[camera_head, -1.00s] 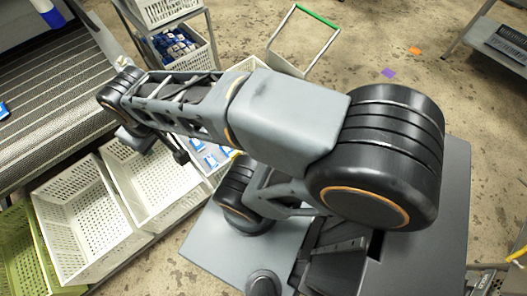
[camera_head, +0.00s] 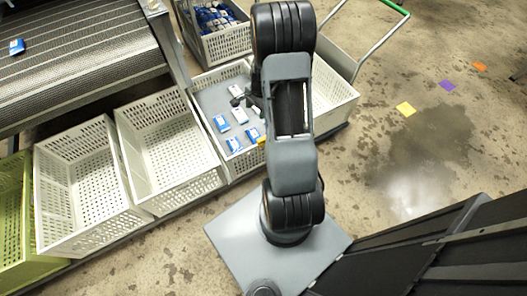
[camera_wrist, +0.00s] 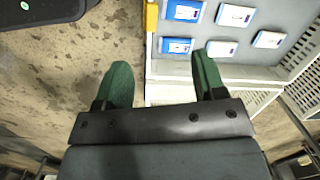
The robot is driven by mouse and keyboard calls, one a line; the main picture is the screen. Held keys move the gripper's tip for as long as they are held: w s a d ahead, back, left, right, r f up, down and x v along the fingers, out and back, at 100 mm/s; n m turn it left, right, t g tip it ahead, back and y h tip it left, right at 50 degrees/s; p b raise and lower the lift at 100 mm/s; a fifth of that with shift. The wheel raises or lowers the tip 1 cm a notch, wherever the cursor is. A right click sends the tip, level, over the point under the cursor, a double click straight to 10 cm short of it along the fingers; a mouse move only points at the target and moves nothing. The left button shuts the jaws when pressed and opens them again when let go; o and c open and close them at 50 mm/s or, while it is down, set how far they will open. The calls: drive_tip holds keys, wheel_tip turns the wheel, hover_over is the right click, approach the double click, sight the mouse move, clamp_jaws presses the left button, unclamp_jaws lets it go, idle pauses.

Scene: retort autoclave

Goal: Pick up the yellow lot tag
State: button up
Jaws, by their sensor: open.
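In the head view a yellow bit (camera_head: 262,141) shows at that crate's rim, partly behind my arm. My gripper (camera_wrist: 161,59) has two green fingers spread apart with nothing between them. The tag lies beyond the fingertips, between their two lines, and apart from them. In the head view my arm hides most of the gripper.
Several blue and white packs (camera_head: 221,123) lie in the crate. Empty white crates (camera_head: 165,150) stand to its left, beside a conveyor (camera_head: 75,70). Yellow (camera_head: 405,109), purple (camera_head: 447,86) and orange (camera_head: 479,67) squares lie on the open floor at right.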

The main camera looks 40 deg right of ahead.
sight(263, 142)
drive_tip(key=d+f+m+b, duration=0.1)
drive_tip(key=f, duration=0.5)
drive_tip(key=s+f+m+b, duration=0.1)
drive_tip(key=f+b, duration=0.1)
drive_tip(key=f, duration=0.4)
drive_tip(key=d+f+m+b, duration=0.1)
drive_tip(key=f+b, duration=0.1)
drive_tip(key=f, duration=0.5)
drive_tip(key=shift+s+d+y, duration=0.15)
drive_tip(key=shift+d+y, duration=0.15)
drive_tip(key=shift+a+f+b, duration=0.2)
drive_tip(key=shift+f+b, duration=0.6)
drive_tip(key=shift+f, duration=0.75)
drive_tip(key=shift+a+f+b, duration=0.2)
drive_tip(key=shift+f+b, duration=0.55)
drive_tip(key=shift+f, duration=0.8)
drive_tip(key=shift+c, duration=0.4)
drive_tip(key=c, duration=0.9)
